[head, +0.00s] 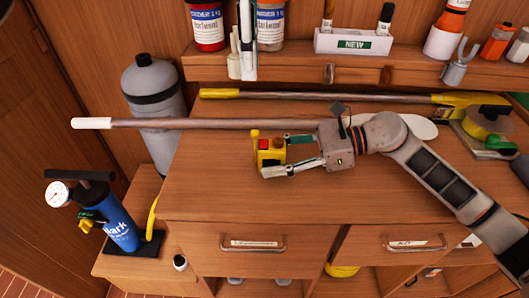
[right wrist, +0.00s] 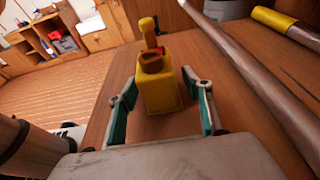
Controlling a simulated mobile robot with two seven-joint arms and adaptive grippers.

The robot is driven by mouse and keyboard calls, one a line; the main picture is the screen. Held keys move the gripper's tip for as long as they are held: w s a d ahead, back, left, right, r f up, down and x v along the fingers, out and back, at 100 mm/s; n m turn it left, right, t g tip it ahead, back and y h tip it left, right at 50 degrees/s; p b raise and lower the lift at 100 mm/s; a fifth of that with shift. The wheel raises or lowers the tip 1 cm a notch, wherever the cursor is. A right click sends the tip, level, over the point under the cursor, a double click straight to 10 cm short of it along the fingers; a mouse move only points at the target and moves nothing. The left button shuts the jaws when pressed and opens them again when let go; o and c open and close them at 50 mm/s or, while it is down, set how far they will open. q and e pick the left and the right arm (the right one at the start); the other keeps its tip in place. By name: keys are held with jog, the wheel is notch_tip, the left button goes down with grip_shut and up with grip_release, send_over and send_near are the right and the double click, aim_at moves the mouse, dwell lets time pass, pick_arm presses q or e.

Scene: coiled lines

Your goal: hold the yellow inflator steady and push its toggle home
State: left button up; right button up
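The yellow inflator (head: 275,154) stands on the wooden worktop, with red and dark parts on its side. In the right wrist view the inflator (right wrist: 157,92) is upright, with a yellow round-ended stem (right wrist: 147,28) rising from its top above an orange-brown collar. My right gripper (head: 278,156) is open, with its fingers on either side of the inflator. In the right wrist view a gap shows between each green-padded finger and the body.
A long pole (head: 190,123) lies behind the inflator, and a yellow-ended pole (head: 300,95) lies farther back. A blue pump (head: 118,222) with a gauge and a grey cylinder (head: 155,95) stand left. Tins and bottles line the back shelf (head: 390,73). The worktop's front left is clear.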

jog(key=v, duration=1.2)
jog(key=shift+r, duration=0.1)
